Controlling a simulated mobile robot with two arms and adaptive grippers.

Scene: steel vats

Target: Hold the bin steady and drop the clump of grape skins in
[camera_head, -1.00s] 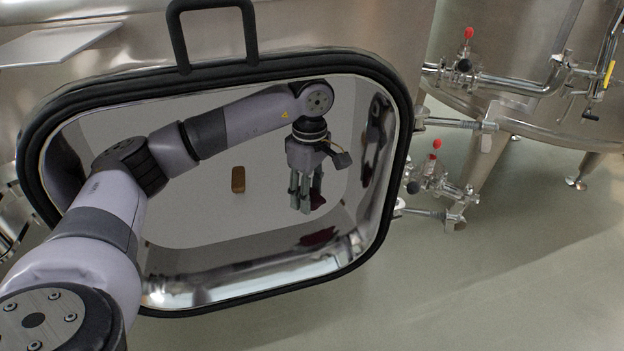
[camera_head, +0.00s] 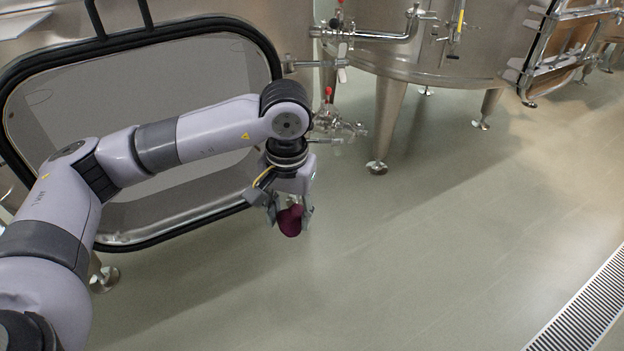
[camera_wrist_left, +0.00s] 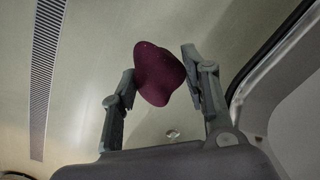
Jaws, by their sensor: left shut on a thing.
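My left gripper (camera_head: 290,216) is in the head view, in front of the lower right edge of a vat's hatch. It is shut on a dark red clump of grape skins (camera_head: 290,222), which hangs in the air above the floor. In the left wrist view the clump (camera_wrist_left: 158,74) sits between the two fingertips of the left gripper (camera_wrist_left: 165,82). My right gripper is not in view. No bin shows in either current view.
The vat's hatch (camera_head: 262,38) has a black rim and stands at the left. A second steel vat (camera_head: 440,50) on legs and a valve with a red knob (camera_head: 328,92) are beyond. The floor (camera_head: 400,240) to the right is clear. A drain grate (camera_head: 585,310) runs at the lower right.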

